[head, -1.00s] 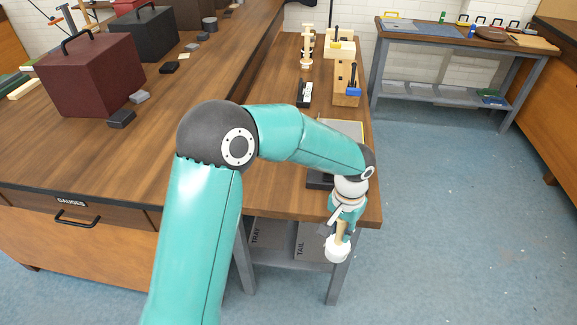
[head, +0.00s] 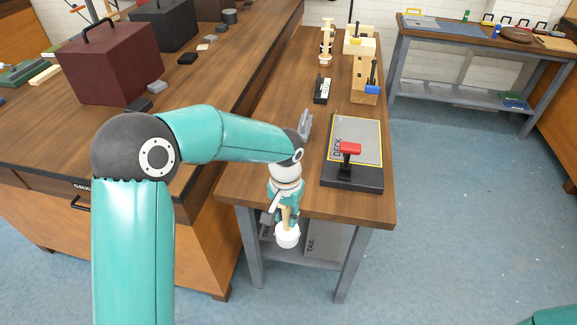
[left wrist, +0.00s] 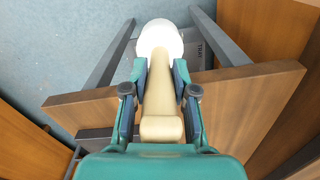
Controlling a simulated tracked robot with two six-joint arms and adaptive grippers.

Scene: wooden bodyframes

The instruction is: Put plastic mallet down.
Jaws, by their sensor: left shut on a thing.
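The plastic mallet has a white head (head: 288,236) and a pale wooden handle. My left gripper (head: 286,212) is shut on its handle and holds it in front of the near edge of the narrow wooden bench (head: 320,202). The mallet head hangs lowest in the head view. In the left wrist view the handle (left wrist: 160,100) lies between the two fingers (left wrist: 160,90), with the white head (left wrist: 160,40) beyond them, over the bench edge and floor. My right gripper is not in view; only a bit of teal shows at the lower right corner.
A dark deck plate (head: 352,180) with a red-topped handle (head: 350,149) is on the bench. A grey upright piece (head: 305,127) stands left of it. Wooden blocks (head: 365,85) are farther back. Trays (head: 322,241) sit on the shelf below.

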